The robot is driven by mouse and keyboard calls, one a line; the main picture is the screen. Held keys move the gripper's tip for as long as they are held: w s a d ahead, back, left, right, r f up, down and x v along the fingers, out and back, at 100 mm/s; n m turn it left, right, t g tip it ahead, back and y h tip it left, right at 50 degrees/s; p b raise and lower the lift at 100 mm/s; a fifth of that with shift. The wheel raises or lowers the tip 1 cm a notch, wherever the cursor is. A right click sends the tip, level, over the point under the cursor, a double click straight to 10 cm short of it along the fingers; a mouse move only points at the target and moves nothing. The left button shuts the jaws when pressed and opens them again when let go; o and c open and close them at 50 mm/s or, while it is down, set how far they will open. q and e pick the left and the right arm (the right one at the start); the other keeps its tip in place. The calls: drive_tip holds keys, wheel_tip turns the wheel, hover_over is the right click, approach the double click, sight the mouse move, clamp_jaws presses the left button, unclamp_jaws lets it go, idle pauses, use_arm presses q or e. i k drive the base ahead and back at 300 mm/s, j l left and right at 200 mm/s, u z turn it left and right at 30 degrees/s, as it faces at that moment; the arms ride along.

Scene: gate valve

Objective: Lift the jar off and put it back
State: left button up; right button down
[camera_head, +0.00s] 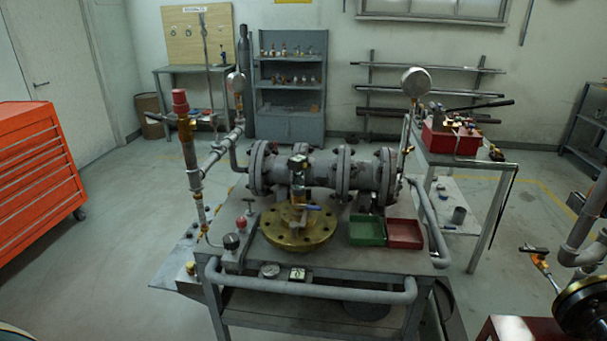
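I cannot make out a clear jar in the head view. The pipe and valve assembly (325,170) lies across the top of a grey metal cart (340,250). A round brass flange (299,228) with a small valve on it sits at the cart's front middle. Neither my left nor my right gripper shows in this view.
A green tray (367,230) and a red tray (404,234) lie on the cart's right. Rails edge the cart. An orange drawer cabinet (38,170) stands left, a side table with a red box (452,138) right. Floor between cabinet and cart is clear.

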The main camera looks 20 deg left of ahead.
sight(295, 163)
drive_tip(key=i+l+u, duration=0.1)
drive_tip(key=i+l, duration=0.15)
drive_tip(key=i, duration=0.25)
drive_tip(key=i+l+u, duration=0.15)
drive_tip(key=i+l, duration=0.15)
drive_tip(key=i, duration=0.2)
